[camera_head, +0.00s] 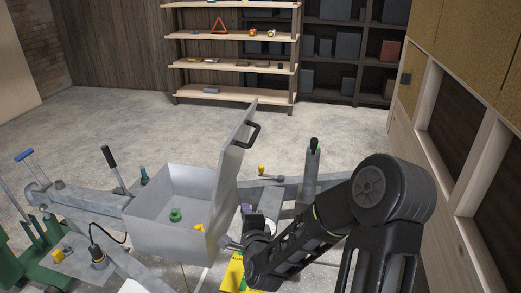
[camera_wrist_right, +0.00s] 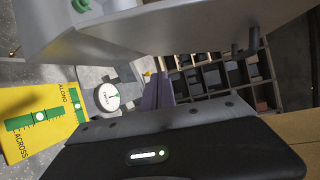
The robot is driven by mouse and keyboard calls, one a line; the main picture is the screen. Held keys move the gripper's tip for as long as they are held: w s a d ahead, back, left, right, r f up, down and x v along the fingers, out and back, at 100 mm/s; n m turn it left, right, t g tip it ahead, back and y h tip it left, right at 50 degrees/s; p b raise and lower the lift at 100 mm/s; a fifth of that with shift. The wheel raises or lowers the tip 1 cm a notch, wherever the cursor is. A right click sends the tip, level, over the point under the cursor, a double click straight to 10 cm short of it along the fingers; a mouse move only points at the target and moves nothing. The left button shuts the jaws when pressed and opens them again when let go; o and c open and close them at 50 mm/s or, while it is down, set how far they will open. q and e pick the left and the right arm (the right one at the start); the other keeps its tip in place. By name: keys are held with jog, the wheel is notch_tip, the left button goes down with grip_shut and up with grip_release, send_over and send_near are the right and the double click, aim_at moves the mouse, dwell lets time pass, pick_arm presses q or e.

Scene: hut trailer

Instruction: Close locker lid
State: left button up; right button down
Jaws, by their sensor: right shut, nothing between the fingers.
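The locker is an open grey metal box (camera_head: 165,216) left of centre in the head view. Its lid (camera_head: 230,165) stands up, leaning slightly outward, on the box's right side, with a black handle (camera_head: 253,135) on its outer face. The lid also spans the top of the right wrist view (camera_wrist_right: 190,25). A green item (camera_head: 175,215) and a yellow item (camera_head: 199,227) sit in the box. My right gripper (camera_head: 234,244) is low beside the box's right side, outside the lid; its shut, empty fingers (camera_wrist_right: 158,92) show in the wrist view. My left gripper is out of view.
A yellow level card (camera_wrist_right: 38,120) and a round white dial (camera_wrist_right: 108,97) lie close to my right gripper. A grey post (camera_head: 311,172) stands right of the lid. Shelves (camera_head: 230,67) stand at the back, with clear floor (camera_head: 330,125) before them.

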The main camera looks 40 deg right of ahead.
jog(key=s+d+r+m+h, duration=0.3)
jog(key=d+r+m+h, duration=0.2)
jog(key=r, duration=0.6)
jog(key=shift+d+m+t, duration=0.3)
jog(key=shift+d+t, duration=0.1)
jog(key=shift+d, duration=0.7)
jog(key=shift+r, duration=0.15)
jog(key=w+d+r+p, duration=0.1)
jog(key=w+d+p, duration=0.1)
jog(key=w, duration=0.3)
jog(key=w+d+r+p, duration=0.1)
jog(key=w+d+p, duration=0.1)
jog(key=w, duration=0.3)
jog(key=shift+w+r+p, duration=0.25)
jog(key=shift+r+p, duration=0.05)
jog(key=shift+p, duration=0.15)
jog(key=shift+w, duration=0.1)
